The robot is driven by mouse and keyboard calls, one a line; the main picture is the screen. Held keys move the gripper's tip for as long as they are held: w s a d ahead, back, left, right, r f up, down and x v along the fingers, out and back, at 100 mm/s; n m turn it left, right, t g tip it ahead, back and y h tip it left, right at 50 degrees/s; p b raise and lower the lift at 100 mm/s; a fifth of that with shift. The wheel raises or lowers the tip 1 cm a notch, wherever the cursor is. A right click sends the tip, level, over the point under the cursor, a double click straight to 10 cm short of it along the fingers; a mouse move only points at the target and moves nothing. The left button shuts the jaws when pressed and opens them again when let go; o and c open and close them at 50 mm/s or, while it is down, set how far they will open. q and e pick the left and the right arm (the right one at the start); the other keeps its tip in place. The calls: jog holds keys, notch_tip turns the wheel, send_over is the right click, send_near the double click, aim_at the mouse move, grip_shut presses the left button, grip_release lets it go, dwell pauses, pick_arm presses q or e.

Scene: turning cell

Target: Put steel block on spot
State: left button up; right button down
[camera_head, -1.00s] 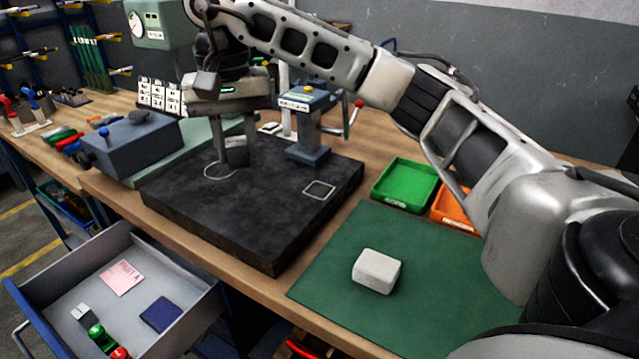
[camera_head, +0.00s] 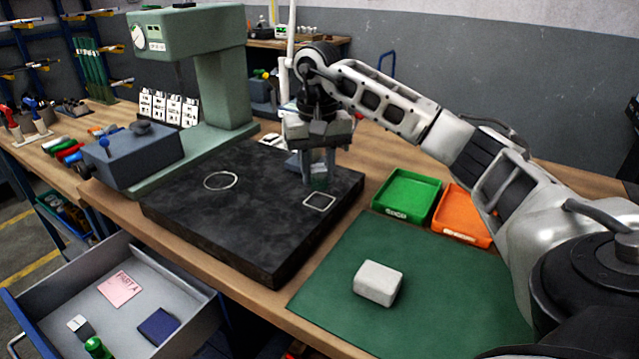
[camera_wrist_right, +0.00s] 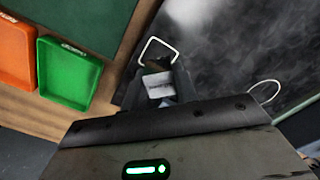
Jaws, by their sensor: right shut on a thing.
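My right gripper (camera_head: 318,178) points down over the back right of the dark plate (camera_head: 235,225), close to a white square outline (camera_head: 319,201). It is shut on a small steel block (camera_head: 319,184), which the fingers partly hide. In the right wrist view the block (camera_wrist_right: 158,86) shows a bright face, and the square outline (camera_wrist_right: 159,50) lies just beyond it. I cannot tell whether the block touches the plate. A white circle outline (camera_head: 221,180) on the plate is bare. My left gripper is not in view.
A blue-grey stand is mostly hidden behind my right gripper. A green tray (camera_head: 407,194) and an orange tray (camera_head: 462,213) stand to the right. A pale block (camera_head: 378,283) lies on the green mat (camera_head: 345,305). An open drawer (camera_head: 190,320) juts out front left.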

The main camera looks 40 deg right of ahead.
aim_at(320, 185)
jog(key=f, duration=0.3)
jog(key=shift+d+f+p, duration=0.15)
jog(key=shift+d+p, duration=0.05)
jog(key=shift+p, duration=0.2)
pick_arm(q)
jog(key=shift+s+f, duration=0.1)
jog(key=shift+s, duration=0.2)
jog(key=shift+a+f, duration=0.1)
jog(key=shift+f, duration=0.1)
pick_arm(e)
jog(key=shift+f, duration=0.15)
